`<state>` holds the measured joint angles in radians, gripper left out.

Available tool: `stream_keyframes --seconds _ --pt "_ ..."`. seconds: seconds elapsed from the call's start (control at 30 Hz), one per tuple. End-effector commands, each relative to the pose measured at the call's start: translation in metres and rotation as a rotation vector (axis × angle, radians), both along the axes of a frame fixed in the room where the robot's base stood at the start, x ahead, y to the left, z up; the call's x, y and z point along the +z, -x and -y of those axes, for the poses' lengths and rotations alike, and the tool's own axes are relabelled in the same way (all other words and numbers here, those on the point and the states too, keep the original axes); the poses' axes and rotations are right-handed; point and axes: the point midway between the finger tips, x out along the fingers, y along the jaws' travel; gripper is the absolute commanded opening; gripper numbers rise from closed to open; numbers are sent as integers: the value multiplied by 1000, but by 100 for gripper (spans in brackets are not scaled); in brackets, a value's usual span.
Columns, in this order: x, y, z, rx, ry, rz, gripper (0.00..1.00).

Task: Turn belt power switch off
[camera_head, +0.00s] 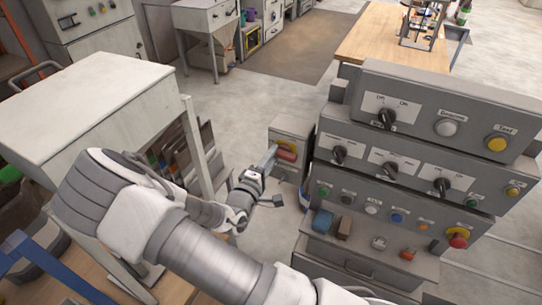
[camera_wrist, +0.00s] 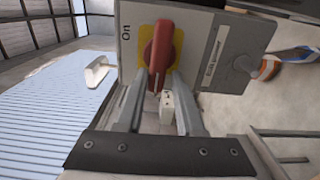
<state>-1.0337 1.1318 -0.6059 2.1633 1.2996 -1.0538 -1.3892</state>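The word "On" reads sideways at the panel's left; the label on the right is too small to read surely. In the head view the red handle (camera_head: 286,153) shows on the small grey box left of the big console. My gripper (camera_wrist: 160,82) is open, with a finger on each side of the handle's near end. Contact cannot be told. It also shows in the head view (camera_head: 270,160).
The large grey console (camera_head: 420,160) with several knobs and buttons stands close to the right of the box. A white-topped cabinet (camera_head: 85,105) stands at left. A wooden table (camera_head: 390,38) is behind. Open floor lies beyond the box.

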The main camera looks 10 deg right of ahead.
Motion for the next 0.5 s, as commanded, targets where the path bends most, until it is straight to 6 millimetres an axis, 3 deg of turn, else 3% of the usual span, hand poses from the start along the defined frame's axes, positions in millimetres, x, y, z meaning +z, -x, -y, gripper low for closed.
stream_keyframes --seconds 0.03,0.1,0.5 --pt "-1 3 6 -15 1 -3 43" --pt "0 2 6 -14 2 -1 55" --pt "2 2 1 -5 0 5 55"
